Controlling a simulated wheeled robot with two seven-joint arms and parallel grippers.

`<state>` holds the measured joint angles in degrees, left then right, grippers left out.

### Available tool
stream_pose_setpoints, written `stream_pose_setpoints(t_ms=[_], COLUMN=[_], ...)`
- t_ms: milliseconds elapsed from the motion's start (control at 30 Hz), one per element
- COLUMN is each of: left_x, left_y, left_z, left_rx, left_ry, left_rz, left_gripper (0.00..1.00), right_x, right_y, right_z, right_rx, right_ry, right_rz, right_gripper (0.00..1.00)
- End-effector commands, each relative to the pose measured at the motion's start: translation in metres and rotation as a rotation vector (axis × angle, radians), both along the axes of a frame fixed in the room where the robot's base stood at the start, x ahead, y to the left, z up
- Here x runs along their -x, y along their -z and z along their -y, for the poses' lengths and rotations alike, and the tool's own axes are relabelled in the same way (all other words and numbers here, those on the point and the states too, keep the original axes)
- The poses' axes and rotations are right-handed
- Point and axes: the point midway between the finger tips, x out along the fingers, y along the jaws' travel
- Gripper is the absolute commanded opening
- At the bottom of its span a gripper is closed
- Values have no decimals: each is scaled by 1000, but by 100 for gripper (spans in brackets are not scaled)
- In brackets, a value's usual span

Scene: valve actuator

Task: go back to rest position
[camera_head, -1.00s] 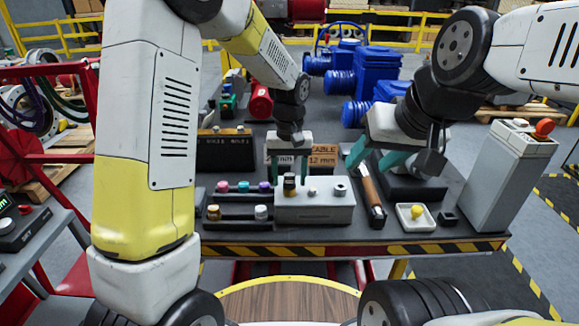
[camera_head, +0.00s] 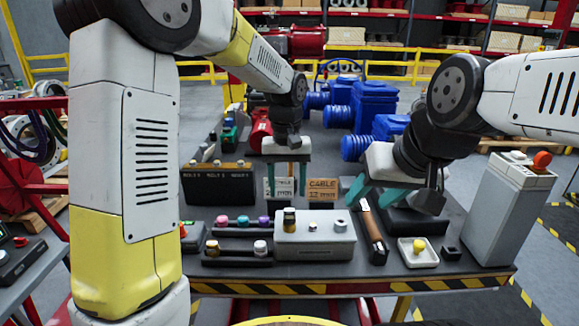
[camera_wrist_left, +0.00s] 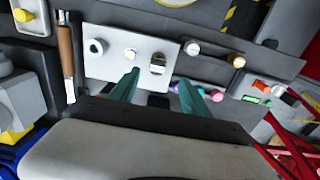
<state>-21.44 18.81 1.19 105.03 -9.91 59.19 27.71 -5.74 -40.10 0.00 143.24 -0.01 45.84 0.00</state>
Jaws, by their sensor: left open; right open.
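My left gripper (camera_head: 286,176) is open and empty, with its teal fingers pointing down above the workbench, behind the light grey valve box (camera_head: 312,238). In the left wrist view its two fingers (camera_wrist_left: 163,88) are spread apart in front of the box, with nothing between them. My right gripper (camera_head: 385,196) is open, its teal fingers spread above the bench near the wooden-handled tool (camera_head: 374,235). Nothing shows between its fingers. The grey box carries a brass-coloured fitting, a small knob and a round port on top.
Racks with coloured knobs (camera_head: 241,221) stand left of the box. A white tray with a yellow knob (camera_head: 418,250) and a tall grey box with a red button (camera_head: 507,210) stand at right. Blue motors (camera_head: 372,100) and cable signs (camera_head: 322,189) stand behind.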

Motion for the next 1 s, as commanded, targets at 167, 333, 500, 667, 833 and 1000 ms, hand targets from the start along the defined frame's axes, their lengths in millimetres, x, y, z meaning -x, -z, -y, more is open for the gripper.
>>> stream_pose_setpoints(t_ms=[167, 333, 500, 667, 833, 1000], left_x=[28, 73, 123, 163, 187, 193], left_y=[-42, -78, -97, -101, -99, -97], left_z=[-37, -78, -109, -127, -135, -137], left_rx=[58, 117, 155, 169, 173, 172], left_ry=[2, 14, 28, 39, 47, 51], left_rz=[89, 208, 337, 448, 518, 537], left_gripper=[56, 56, 56, 56, 56, 56], right_x=[0, 0, 0, 0, 0, 0], right_y=[0, 0, 0, 0, 0, 0], right_z=[0, 0, 0, 0, 0, 0], right_rx=[0, 0, 0, 0, 0, 0], right_ry=[0, 0, 0, 0, 0, 0], right_rz=[0, 0, 0, 0, 0, 0], right_gripper=[50, 50, 50, 50, 50, 50])
